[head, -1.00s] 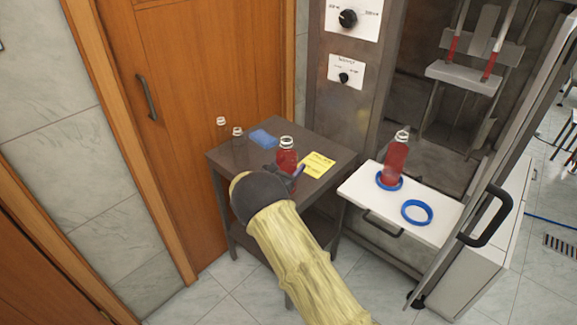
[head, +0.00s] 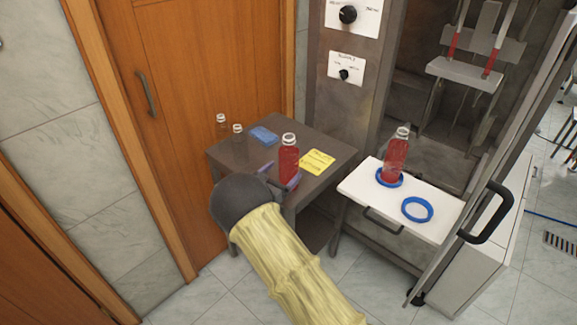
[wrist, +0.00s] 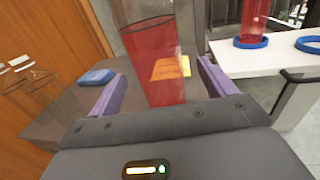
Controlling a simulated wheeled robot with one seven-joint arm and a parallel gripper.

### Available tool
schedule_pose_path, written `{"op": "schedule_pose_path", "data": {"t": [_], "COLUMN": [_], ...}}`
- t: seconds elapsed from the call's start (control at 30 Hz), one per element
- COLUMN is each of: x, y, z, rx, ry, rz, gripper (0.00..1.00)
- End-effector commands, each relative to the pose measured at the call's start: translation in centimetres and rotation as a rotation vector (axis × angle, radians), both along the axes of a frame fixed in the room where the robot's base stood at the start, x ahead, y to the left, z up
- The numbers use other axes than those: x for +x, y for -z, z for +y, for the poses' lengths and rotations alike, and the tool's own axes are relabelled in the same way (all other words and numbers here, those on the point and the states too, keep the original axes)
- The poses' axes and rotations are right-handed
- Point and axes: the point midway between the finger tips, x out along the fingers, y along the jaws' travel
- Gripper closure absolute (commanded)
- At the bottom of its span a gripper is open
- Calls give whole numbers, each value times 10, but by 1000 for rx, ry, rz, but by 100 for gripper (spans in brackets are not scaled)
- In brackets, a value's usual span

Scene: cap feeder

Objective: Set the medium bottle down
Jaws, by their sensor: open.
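A bottle with red liquid (head: 288,162) stands upright on the dark table (head: 238,158), near its front edge. I take it to be the medium bottle. It also shows in the wrist view (wrist: 152,62), ahead of and between my open fingers. My gripper (head: 281,180) is open, with its purple fingers apart and clear space between the bottle and each finger in the wrist view. Another bottle with red liquid (head: 396,158) stands in a blue ring (head: 389,180) on the white shelf (head: 366,204); an empty blue ring (head: 417,209) lies to its right.
Two small clear bottles (head: 221,124) (head: 238,134) stand at the table's left back. A blue pad (head: 263,136) and a yellow note (head: 317,161) lie on the table. The open door with a black handle (head: 486,212) stands right of the white shelf.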

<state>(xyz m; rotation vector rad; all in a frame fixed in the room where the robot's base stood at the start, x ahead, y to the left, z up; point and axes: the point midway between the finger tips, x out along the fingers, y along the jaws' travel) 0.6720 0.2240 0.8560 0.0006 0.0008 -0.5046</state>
Motion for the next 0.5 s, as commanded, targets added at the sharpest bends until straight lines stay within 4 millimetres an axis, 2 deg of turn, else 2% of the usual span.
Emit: {"op": "schedule_pose_path", "data": {"t": [0.2, 0.33, 0.5], "x": [-36, -47, -50], "y": [0, 0, 0], "z": [21, 26, 27], "rx": [0, 0, 1], "ry": [-2, 0, 2], "rz": [1, 0, 0], "gripper": [17, 17, 17]}}
